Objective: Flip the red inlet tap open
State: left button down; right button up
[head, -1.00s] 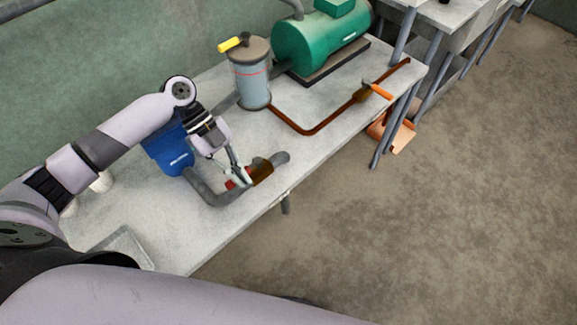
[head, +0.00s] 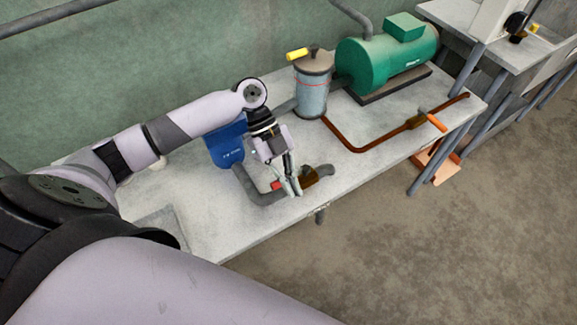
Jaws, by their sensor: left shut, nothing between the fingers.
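The red inlet tap (head: 276,185) shows as a small red patch beside the brass valve body (head: 310,177) on a grey pipe (head: 262,198). The pipe bends out from the blue tank (head: 224,148) along the bench front. My left gripper (head: 293,190) reaches down over the pipe, with its fingers together and empty. The fingertips are between the red patch and the brass body and hide part of the tap. I cannot tell whether they touch the handle, or how far it is turned. My right gripper is out of view.
The grey bench top (head: 205,220) is clear toward the front left. Behind stand a grey canister (head: 311,95) with a yellow handle and a green pump (head: 385,60). A rusty pipe (head: 365,145) with an orange-handled valve (head: 433,121) runs right.

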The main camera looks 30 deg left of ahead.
pick_arm(q)
jog(key=b+v, duration=0.1)
jog(key=v, duration=0.7)
jog(key=shift+w, duration=0.45)
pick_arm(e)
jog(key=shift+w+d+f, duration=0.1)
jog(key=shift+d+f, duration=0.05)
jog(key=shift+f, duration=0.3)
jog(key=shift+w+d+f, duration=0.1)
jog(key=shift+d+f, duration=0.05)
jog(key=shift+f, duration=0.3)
pick_arm(q)
jog(key=shift+a, duration=0.1)
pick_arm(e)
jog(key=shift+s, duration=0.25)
